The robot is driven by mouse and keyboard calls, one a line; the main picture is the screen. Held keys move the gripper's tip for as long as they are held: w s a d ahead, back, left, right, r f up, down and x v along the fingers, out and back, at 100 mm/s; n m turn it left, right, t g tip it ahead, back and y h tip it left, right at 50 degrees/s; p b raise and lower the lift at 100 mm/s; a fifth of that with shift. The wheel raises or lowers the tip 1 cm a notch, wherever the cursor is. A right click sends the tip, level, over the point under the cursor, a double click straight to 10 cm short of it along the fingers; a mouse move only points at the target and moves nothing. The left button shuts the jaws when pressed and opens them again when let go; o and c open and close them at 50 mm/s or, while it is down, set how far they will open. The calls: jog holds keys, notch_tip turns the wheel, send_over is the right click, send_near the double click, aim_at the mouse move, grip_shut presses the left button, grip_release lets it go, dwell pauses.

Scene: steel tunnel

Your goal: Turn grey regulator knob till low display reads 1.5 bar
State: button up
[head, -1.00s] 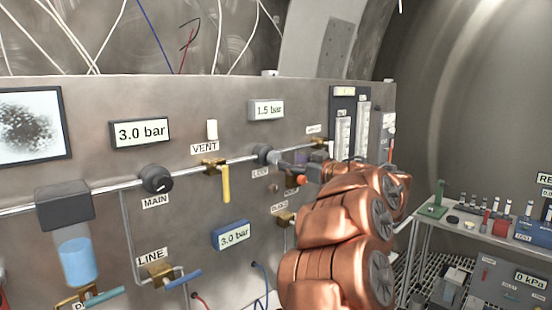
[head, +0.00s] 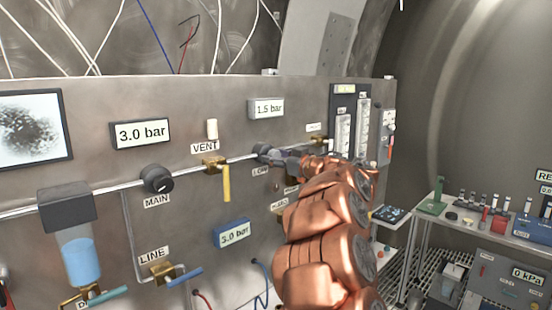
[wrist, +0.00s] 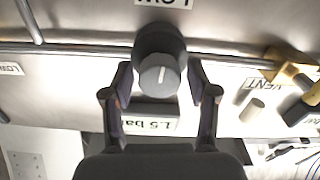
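The grey regulator knob (head: 264,152) sits on the pipe under the low display (head: 267,108), which reads 1.5 bar. The wrist view shows the knob (wrist: 160,72) face-on and upside down, with a pale pointer line near vertical. The LOW label (wrist: 163,3) is cut off at the top edge. My gripper (wrist: 160,82) has one finger on each side of the knob, with narrow gaps showing; it looks open around it, not clamped. The low display (wrist: 150,124) is partly hidden behind the gripper. In the head view my gripper (head: 283,157) is small and partly hidden by my arm.
The MAIN knob (head: 157,179) and its 3.0 bar display (head: 141,134) are to the left. The yellow VENT valve handle (head: 226,183) is close beside the low knob. A blue 3.0 bar display (head: 232,233) is below.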

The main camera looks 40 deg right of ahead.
jog(key=c, duration=0.9)
jog(key=shift+o, duration=0.2)
jog(key=shift+r+p, duration=0.1)
jog(key=shift+p, duration=0.6)
jog(key=o, duration=1.1)
jog(key=shift+o, duration=0.2)
jog(key=shift+s, duration=0.15)
jog(key=s, duration=1.1)
jog(key=shift+s+a, duration=0.15)
jog(key=shift+s, duration=0.25)
